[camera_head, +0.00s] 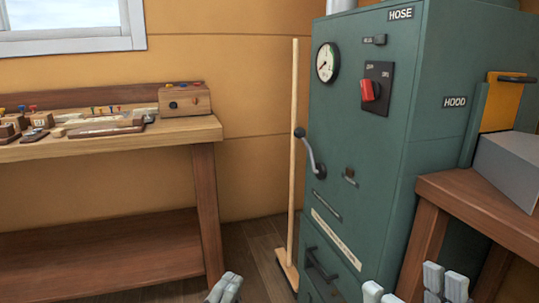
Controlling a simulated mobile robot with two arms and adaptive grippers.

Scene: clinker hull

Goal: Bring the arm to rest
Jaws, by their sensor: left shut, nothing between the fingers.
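My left gripper (225,287) shows at the bottom edge, left of the middle. Its two pale fingertips are together with nothing between them. My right gripper (413,287) shows at the bottom edge, right of the middle. Its pale fingertips stand apart, and I see nothing between them. Both arms are mostly out of view below the frame. Neither gripper visibly holds anything.
A green cabinet (350,150) with a gauge, red switch and crank stands ahead. A wooden pole (293,150) stands beside it. A workbench (110,143) with tools and blocks is at left. A wooden table (470,195) bearing a grey block (510,165) is at right.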

